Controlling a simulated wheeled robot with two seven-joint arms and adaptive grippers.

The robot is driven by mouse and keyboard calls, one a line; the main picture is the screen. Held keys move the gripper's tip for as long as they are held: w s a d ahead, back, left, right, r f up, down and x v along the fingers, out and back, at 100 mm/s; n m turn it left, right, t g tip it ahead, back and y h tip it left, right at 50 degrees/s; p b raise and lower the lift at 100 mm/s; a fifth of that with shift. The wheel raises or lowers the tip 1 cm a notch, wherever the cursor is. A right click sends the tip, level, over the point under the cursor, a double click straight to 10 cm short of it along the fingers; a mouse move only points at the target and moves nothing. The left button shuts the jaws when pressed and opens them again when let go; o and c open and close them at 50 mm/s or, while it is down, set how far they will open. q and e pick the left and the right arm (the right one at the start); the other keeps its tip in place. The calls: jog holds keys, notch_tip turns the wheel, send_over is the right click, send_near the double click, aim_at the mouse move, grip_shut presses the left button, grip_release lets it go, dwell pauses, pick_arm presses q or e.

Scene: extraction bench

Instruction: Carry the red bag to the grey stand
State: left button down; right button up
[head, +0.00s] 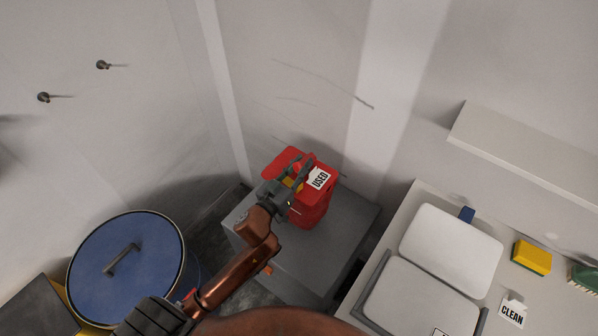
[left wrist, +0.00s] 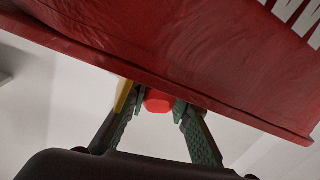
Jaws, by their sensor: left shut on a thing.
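The red bag (head: 311,210) is a boxy red thing with a white tag reading USED. In the head view it is over the top of the grey stand (head: 345,225); I cannot tell whether it rests on it or hangs just above. My left gripper (head: 294,174) reaches it from the lower left and covers part of it. In the left wrist view the gripper (left wrist: 160,102) is shut on a small red part, with a yellow strip beside one finger. A wide red panel (left wrist: 150,45) with partial white lettering fills the top. My right gripper is not in view.
A blue lidded drum (head: 125,270) stands at the lower left. At the right, a bench holds pale lidded boxes (head: 450,248), a yellow sponge (head: 531,257), a green brush (head: 584,277) and a CLEAN card (head: 512,312). A shelf (head: 530,150) juts from the wall above.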

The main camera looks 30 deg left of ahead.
pick_arm(q)
jog(key=shift+w+a+f+b, duration=0.3)
jog(key=shift+w+a+f, duration=0.2)
jog(key=shift+f, duration=0.2)
jog(key=shift+w+a+f+b, duration=0.25)
jog(key=shift+w+a+f, duration=0.15)
jog(key=shift+f, duration=0.3)
notch_tip(320, 180, down, 4)
jog(key=shift+a+r+b, duration=0.15)
jog(key=shift+r+b, duration=0.1)
jog(key=shift+b, duration=0.55)
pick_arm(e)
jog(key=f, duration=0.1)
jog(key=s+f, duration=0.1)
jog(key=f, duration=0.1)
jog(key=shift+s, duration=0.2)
pick_arm(q)
jog(key=c, duration=1.7)
grip_release()
jog(key=shift+f, duration=0.1)
jog(key=shift+c, duration=0.2)
jog(key=s+a+p, duration=0.1)
jog(key=s, duration=1.1)
jog(key=shift+p, duration=0.35)
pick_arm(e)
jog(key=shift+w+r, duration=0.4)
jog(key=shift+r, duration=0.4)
